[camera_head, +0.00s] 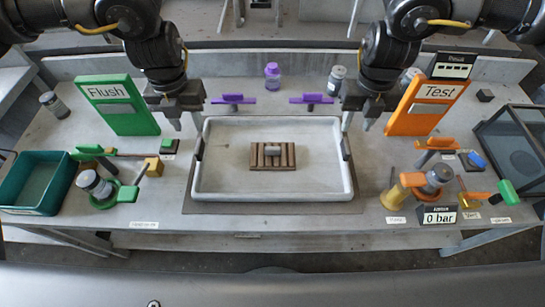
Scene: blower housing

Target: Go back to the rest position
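My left gripper (188,123) hangs pointing down in the head camera view, beside the upper left corner of the white tray (225,193). Its two fingers are apart with nothing between them. My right gripper (359,126) hangs pointing down near the tray's upper right corner. Its fingers are also apart and empty. Both grippers look clear of the tray, though their exact height is hard to tell. A small grey part (272,149) sits on a slatted brown block (262,163) inside the tray.
A green Flush panel (112,114) stands left, an orange Test panel (420,114) right. A green bin (30,207) is at the far left; a dark glass-topped box (512,145) is far right. Purple handles (234,99) lie behind the tray. A 0 bar display (438,217) stands front right.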

